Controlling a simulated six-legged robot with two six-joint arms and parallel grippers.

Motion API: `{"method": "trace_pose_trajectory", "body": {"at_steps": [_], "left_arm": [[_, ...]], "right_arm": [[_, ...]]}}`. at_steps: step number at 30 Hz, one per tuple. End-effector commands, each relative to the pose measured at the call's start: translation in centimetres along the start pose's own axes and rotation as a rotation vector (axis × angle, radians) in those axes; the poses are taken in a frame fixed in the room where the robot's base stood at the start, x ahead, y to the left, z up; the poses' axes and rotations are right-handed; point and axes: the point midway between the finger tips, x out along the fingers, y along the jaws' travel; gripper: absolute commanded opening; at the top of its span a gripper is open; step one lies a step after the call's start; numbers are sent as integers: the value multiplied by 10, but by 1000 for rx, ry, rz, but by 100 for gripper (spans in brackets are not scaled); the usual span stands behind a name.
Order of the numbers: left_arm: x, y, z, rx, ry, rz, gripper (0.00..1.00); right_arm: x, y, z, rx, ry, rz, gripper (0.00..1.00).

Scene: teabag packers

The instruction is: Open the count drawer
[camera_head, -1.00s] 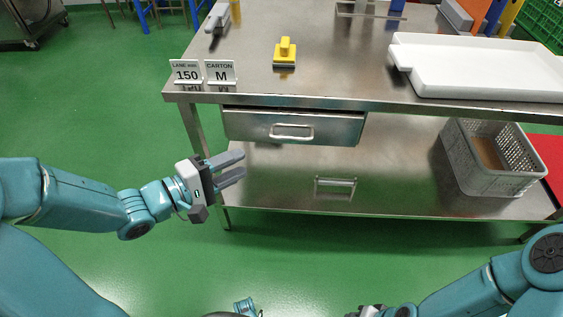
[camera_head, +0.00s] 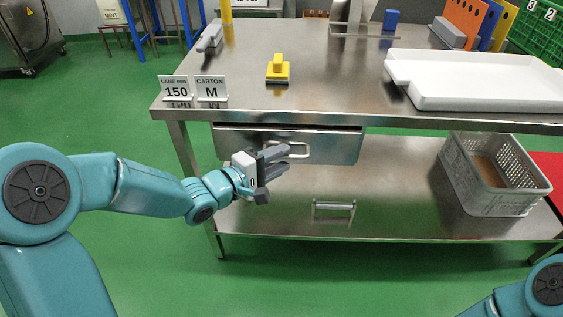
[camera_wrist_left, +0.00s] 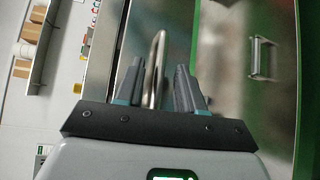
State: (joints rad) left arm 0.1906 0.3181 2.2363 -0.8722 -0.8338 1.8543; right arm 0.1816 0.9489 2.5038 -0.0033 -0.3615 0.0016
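The count drawer (camera_head: 340,147) is a steel drawer under the table's front edge, and it looks shut. Its bar handle (camera_head: 304,151) sits mid-front. My left gripper (camera_head: 284,158) is open at the left part of the handle. In the left wrist view the handle (camera_wrist_left: 155,60) runs between the two spread fingers of the gripper (camera_wrist_left: 159,70), with a gap to the right finger; contact with the left finger is unclear. My right gripper is out of the head view; only part of that arm shows at the lower right.
The steel table (camera_head: 335,75) carries a yellow-handled tool (camera_head: 277,69), two label signs (camera_head: 193,92) and a white tray (camera_head: 480,82). A grey perforated crate (camera_head: 490,180) stands on the lower shelf (camera_head: 390,210). The shelf shows a handle-like reflection. Green floor lies in front.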

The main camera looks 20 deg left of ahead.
Motion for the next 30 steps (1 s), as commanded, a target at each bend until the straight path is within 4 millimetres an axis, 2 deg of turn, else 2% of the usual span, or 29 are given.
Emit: {"method": "trace_pose_trajectory", "body": {"at_steps": [4, 12, 14, 15, 16, 30], "left_arm": [[10, 0, 0, 0, 0, 2, 38], [11, 1, 0, -1, 0, 1, 38], [11, 1, 0, -1, 0, 1, 18], [11, 1, 0, -1, 0, 1, 5], [11, 1, 0, -1, 0, 1, 0], [12, 1, 2, 0, -1, -1, 0]], "right_arm": [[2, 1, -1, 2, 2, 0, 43], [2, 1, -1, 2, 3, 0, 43], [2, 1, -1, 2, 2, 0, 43], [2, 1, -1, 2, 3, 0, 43], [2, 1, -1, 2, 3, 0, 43], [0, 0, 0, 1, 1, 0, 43]]}}
